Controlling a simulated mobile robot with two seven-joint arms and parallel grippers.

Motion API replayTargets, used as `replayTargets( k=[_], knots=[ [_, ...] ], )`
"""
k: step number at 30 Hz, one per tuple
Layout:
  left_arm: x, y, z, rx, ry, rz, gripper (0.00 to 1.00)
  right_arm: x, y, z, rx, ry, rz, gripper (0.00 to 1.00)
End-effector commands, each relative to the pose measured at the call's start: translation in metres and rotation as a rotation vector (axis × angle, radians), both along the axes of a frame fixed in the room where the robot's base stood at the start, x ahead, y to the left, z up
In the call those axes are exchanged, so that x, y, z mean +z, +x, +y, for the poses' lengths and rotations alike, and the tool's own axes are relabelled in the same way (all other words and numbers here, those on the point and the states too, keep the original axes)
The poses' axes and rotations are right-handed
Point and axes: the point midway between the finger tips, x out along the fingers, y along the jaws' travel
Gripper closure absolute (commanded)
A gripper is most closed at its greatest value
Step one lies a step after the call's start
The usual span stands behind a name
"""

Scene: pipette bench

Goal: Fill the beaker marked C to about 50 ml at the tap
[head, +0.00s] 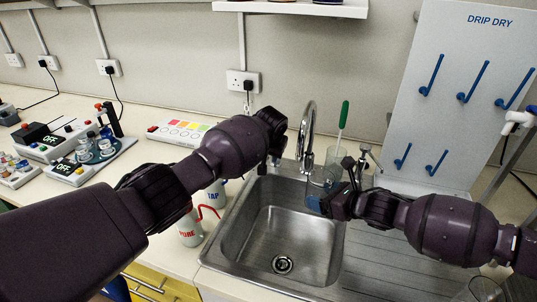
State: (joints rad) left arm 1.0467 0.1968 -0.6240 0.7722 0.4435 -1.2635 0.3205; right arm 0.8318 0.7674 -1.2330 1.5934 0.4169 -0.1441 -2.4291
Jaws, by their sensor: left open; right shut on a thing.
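My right gripper (322,204) is shut on a clear glass beaker (317,186), held over the back right of the sink (283,232). The gripper partly hides it; its mark and any water level cannot be read. The chrome tap (308,128) stands at the sink's back edge, its spout close above the beaker; no water stream is visible. My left gripper (272,158) is open and empty, just left of the tap. A small metal handle (366,156) shows right of the tap, behind my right gripper.
A green-handled brush (343,115) stands in a glass behind the sink. Bottles marked PURE (189,232) and TAP (214,194) stand left of the sink. A DRIP DRY rack (455,100) rises at right. Another glass (484,290) is at lower right. The basin is clear.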

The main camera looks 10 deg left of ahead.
Motion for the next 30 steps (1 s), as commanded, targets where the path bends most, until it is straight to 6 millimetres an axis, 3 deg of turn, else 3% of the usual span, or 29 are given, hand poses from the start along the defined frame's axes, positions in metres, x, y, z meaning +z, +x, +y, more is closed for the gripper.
replayTargets(
  k=[12,21,30],
  knots=[
    [-0.0046,0.0017,0.0004,0.000,0.000,0.000,0.60,0.0004,0.0001,0.0001,0.000,0.001,-0.001,0.53],
    [-0.0045,0.0016,0.0005,0.000,0.000,0.000,1.00,0.0004,0.0001,0.0001,0.000,0.001,-0.001,0.53],
    [-0.0046,0.0017,0.0011,-0.005,0.000,0.001,1.00,0.0004,0.0001,0.0001,0.000,0.001,-0.001,0.53]
  ],
)
